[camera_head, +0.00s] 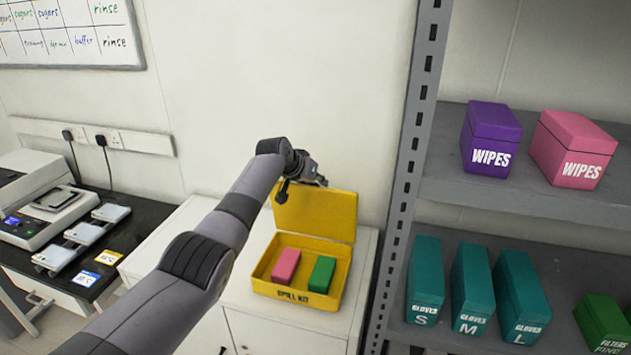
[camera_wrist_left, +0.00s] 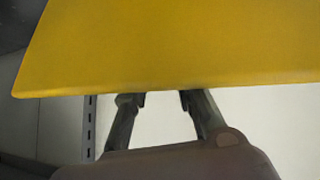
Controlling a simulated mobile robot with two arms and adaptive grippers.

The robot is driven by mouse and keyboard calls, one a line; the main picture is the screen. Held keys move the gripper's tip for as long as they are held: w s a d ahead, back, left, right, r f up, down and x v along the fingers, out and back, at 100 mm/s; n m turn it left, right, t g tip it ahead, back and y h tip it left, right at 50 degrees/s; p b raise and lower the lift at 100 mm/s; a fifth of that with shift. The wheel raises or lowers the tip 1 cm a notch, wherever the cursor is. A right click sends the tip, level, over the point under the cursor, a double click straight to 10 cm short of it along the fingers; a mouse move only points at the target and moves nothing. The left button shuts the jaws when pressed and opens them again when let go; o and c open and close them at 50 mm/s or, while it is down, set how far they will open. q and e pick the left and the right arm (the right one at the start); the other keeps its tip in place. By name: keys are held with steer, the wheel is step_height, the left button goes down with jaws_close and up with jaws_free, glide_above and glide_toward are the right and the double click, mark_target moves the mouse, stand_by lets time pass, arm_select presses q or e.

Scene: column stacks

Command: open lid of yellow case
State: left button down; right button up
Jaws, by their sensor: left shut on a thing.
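The yellow case (camera_head: 338,292), marked SPILL KIT, sits on a white cabinet. Its lid (camera_head: 325,218) stands raised at the back, near upright. A pink block (camera_head: 286,265) and a green block (camera_head: 322,274) show inside. My left gripper (camera_head: 314,180) is at the upper edge of the lid, toward its left. In the left wrist view the yellow lid (camera_wrist_left: 180,45) fills the top, and the gripper's fingers (camera_wrist_left: 163,97) meet its edge, shut on it. The exact grip is partly hidden. My right gripper is not in view.
A grey shelf post (camera_head: 408,170) stands close to the right of the case. The shelves hold a purple wipes box (camera_head: 490,140), a pink wipes box (camera_head: 572,150) and teal glove boxes (camera_head: 472,290). A black bench (camera_head: 130,240) with instruments is at left.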

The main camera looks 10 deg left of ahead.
arm_select(q)
steer(key=shift+s+d+f, duration=0.15)
steer(key=shift+s+f, duration=0.15)
steer(key=shift+f, duration=0.5)
steer(key=c, duration=1.7)
jaws_free()
steer(key=shift+o, duration=1.2)
steer(key=shift+w+f, duration=0.1)
steer(key=shift+w, duration=0.3)
steer(key=shift+o, duration=1.1)
steer(key=v, duration=1.2)
steer(key=shift+r, duration=0.35)
